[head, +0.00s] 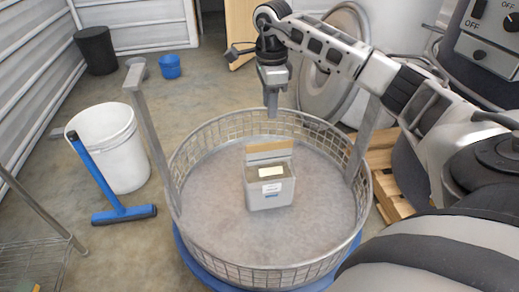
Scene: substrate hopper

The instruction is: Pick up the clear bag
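A greyish, clear-looking bag (270,190) with a pale label and a tan strip along its top stands upright on the floor of a round wire basket (180,178). It is boxy in shape, near the basket's middle. My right gripper (272,112) points down above the far part of the basket, behind and above the bag in the picture. It is apart from the bag and nothing shows in it. Its fingers are seen nearly edge-on, so any gap between them is unclear. My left gripper is out of view.
The basket has a tall metal post on each side (148,125) and a raised mesh wall. A white bucket (110,150) and a blue squeegee (125,214) are at left. A wooden pallet (392,198) and machinery are at right.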

